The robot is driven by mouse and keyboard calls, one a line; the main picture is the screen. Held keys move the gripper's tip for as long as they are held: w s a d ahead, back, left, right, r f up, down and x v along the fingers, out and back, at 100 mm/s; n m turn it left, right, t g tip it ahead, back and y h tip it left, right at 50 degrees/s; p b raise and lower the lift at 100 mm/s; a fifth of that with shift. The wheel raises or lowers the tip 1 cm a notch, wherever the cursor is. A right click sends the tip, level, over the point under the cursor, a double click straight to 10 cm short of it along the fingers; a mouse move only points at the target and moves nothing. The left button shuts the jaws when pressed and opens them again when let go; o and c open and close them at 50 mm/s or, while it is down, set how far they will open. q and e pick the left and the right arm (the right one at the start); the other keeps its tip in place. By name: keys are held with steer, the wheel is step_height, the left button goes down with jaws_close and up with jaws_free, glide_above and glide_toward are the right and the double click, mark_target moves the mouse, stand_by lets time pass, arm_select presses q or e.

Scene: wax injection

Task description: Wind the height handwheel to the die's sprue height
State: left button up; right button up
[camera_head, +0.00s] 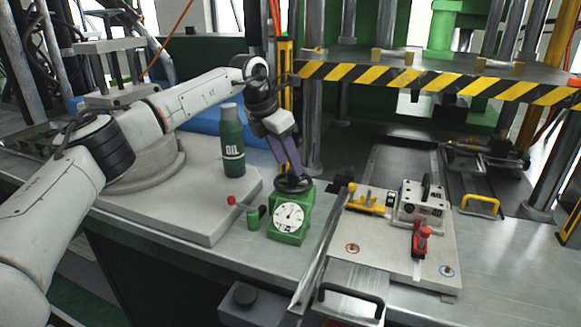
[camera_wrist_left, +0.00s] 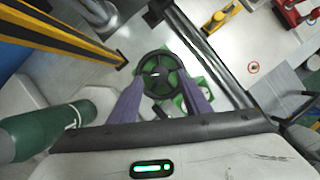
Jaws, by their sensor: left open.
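The black height handwheel (camera_head: 294,185) lies flat on top of a green block with a white dial (camera_head: 289,217). In the left wrist view the spoked handwheel (camera_wrist_left: 158,75) sits between my purple fingers. My left gripper (camera_head: 292,172) points down at the wheel with its fingers open. In the wrist view my left gripper (camera_wrist_left: 160,84) has one finger on each side of the wheel; I cannot tell whether they touch its rim. The die appears to be the metal block marked 40 (camera_head: 408,204) on a pale plate to the right. The dial reading is too small to tell. My right gripper is not in view.
A green oil bottle (camera_head: 231,145) stands left of my gripper. A red clamp (camera_head: 421,238) and a yellow clamp (camera_head: 371,200) flank the die. A striped press platen (camera_head: 430,75) hangs behind.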

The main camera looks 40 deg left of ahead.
mark_target(293, 177)
arm_select(q)
steer(key=shift+x, duration=1.45)
steer(key=c, duration=1)
steer(key=shift+c, duration=0.2)
steer(key=shift+d+n, duration=0.1)
steer(key=shift+n, duration=0.3)
steer(key=shift+n+y+p, duration=0.5)
steer(key=shift+n+p, duration=0.05)
steer(key=shift+n, duration=0.35)
steer(key=shift+d+n+y, duration=0.15)
steer(key=shift+n+y, duration=0.55)
steer(key=shift+n, duration=1.1)
